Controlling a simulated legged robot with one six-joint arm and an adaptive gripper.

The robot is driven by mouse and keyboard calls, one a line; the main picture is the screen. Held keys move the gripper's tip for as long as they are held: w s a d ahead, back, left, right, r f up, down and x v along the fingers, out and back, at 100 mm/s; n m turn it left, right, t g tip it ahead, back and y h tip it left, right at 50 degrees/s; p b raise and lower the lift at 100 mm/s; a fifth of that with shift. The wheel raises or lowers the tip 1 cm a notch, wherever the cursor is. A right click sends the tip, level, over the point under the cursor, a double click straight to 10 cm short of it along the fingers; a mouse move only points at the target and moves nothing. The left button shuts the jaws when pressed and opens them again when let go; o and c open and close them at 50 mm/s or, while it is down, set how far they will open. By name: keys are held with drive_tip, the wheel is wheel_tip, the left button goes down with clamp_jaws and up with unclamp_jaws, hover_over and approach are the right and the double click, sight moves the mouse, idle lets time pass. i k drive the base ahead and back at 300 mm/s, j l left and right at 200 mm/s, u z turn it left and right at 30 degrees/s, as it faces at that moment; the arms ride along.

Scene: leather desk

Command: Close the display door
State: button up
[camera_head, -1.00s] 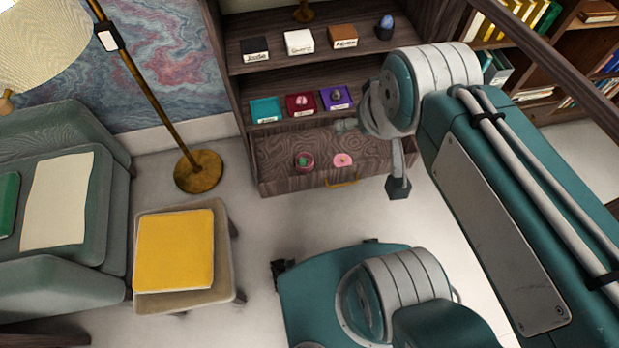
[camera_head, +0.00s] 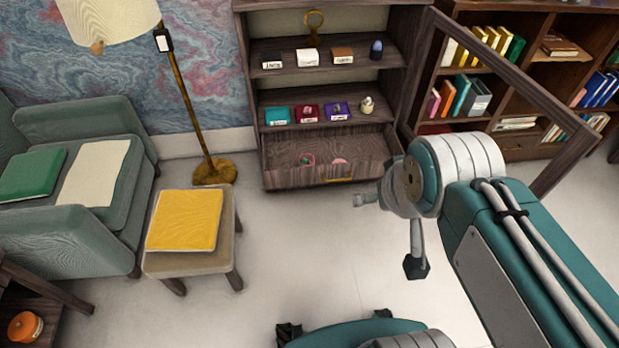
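The display door (camera_head: 503,66) is a dark wooden frame with a see-through middle. It stands swung open on the right side of the display cabinet (camera_head: 325,92), reaching out toward me. The cabinet's shelves are uncovered. My gripper (camera_head: 392,233) is at the end of my teal and grey arm, in front of the cabinet's lower right and left of the door's free edge. It appears apart from the door. The wrist hides part of it and the door's lower part, and I cannot make out how its fingers stand.
Small labelled items sit on the shelves. The cabinet's bottom drawer (camera_head: 335,172) is pulled out, with small things inside. A bookcase (camera_head: 540,88) is behind the door. Middle floor is clear.

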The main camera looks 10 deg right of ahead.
sight(584, 138)
drive_tip(key=k, duration=0.15)
drive_tip(key=k+l+u, duration=0.1)
drive_tip(key=l, duration=0.5)
drive_tip(key=k+l+u, duration=0.15)
drive_tip(key=l, duration=0.45)
drive_tip(key=l+u, duration=0.1)
drive_tip(key=l, duration=0.5)
drive_tip(key=k+l+u, duration=0.15)
drive_tip(key=l, duration=0.45)
drive_tip(key=k+l+u, duration=0.1)
drive_tip(key=k+l, duration=0.15)
drive_tip(key=l, duration=0.3)
drive_tip(key=k+l+u, duration=0.15)
drive_tip(key=l, duration=0.4)
drive_tip(key=k+l+u, duration=0.1)
drive_tip(key=k+l, duration=0.15)
drive_tip(key=l, duration=0.25)
drive_tip(key=k+l+u, duration=0.1)
drive_tip(key=k+l, duration=0.15)
drive_tip(key=l, duration=0.25)
drive_tip(key=i+l+u, duration=0.3)
drive_tip(key=i+l, duration=0.2)
drive_tip(key=i, duration=0.3)
drive_tip(key=i+l+u, duration=0.25)
drive_tip(key=i+l, duration=0.45)
drive_tip(key=k+j+z, duration=0.25)
drive_tip(key=k, duration=0.2)
